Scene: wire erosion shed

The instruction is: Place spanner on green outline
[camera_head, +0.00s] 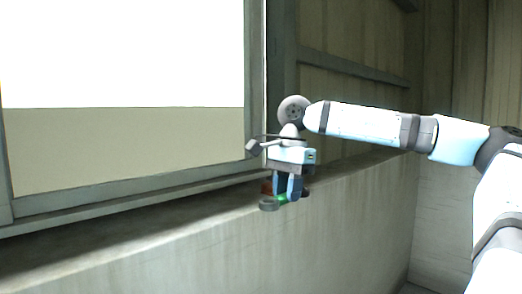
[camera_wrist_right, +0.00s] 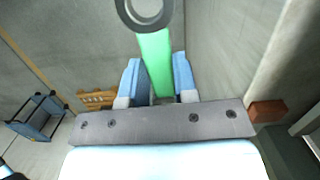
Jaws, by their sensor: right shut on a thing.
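The spanner has a green handle and a grey ring end. My right gripper (camera_head: 289,194) is shut on it, in front of the wall ledge in the head view. The spanner's ring (camera_head: 268,204) sticks out to the left of the fingers there. In the right wrist view the spanner's green handle (camera_wrist_right: 155,55) runs between the two blue fingers of the right gripper (camera_wrist_right: 158,70), and its ring is at the top edge, partly cut off. No green outline can be made out in either view. My left gripper is not in view.
A concrete ledge (camera_head: 130,227) runs below a large bright window (camera_head: 125,55). A reddish-brown block (camera_head: 266,187) shows just behind the gripper; a similar block (camera_wrist_right: 267,112) shows in the wrist view. A wooden pallet (camera_wrist_right: 97,99) and a blue cart (camera_wrist_right: 38,120) are at lower left there.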

